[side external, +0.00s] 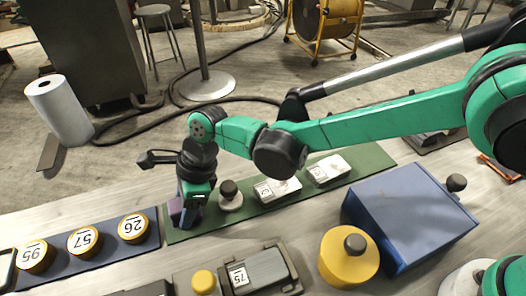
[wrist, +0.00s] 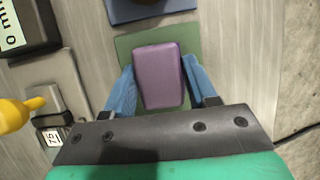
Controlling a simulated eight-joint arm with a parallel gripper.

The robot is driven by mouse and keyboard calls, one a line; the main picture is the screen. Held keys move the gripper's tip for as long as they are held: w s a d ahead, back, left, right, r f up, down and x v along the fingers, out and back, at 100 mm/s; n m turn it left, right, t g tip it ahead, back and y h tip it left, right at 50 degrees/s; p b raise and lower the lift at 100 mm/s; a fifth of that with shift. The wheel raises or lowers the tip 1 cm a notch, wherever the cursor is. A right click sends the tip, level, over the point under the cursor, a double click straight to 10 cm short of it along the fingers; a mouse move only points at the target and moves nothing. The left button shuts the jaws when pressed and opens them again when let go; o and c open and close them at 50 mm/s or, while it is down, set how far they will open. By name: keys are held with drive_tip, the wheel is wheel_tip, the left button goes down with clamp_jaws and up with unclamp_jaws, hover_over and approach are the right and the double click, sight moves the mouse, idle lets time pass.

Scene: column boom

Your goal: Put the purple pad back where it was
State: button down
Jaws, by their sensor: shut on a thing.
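The purple pad (wrist: 159,76) is between the two blue fingers of my gripper (wrist: 160,88) in the wrist view. My gripper is shut on it. In the side view the pad (side external: 177,212) shows only in part under my gripper (side external: 186,212), at the left end of the long green mat (side external: 300,200). The green mat (wrist: 125,44) also shows around the pad in the wrist view. I cannot tell whether the pad touches the mat or is just above it.
On the mat to the right stand a black-knobbed white piece (side external: 231,197) and two white blocks (side external: 278,189). A blue tray (side external: 60,257) with yellow numbered discs lies to the left. A blue box (side external: 410,215), a yellow knobbed cylinder (side external: 347,262) and a grey device (side external: 255,272) stand in front.

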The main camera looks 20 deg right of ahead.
drive_tip(key=shift+f, duration=0.15)
drive_tip(key=shift+c, duration=1.3)
unclamp_jaws()
drive_tip(key=w+d+r+n+t, duration=0.1)
drive_tip(key=d+r+n+t, duration=0.15)
drive_tip(key=d+r, duration=1.05)
drive_tip(key=s+d+n+t+h, duration=0.2)
drive_tip(key=s+d+n, duration=0.2)
drive_tip(key=d+n, duration=0.3)
drive_tip(key=s+d+n+t+h, duration=0.2)
drive_tip(key=d+n, duration=0.6)
drive_tip(key=d, duration=0.7)
drive_tip(key=shift+s+t+h, duration=0.3)
drive_tip(key=shift+s+t, duration=0.05)
drive_tip(key=shift+s, duration=0.5)
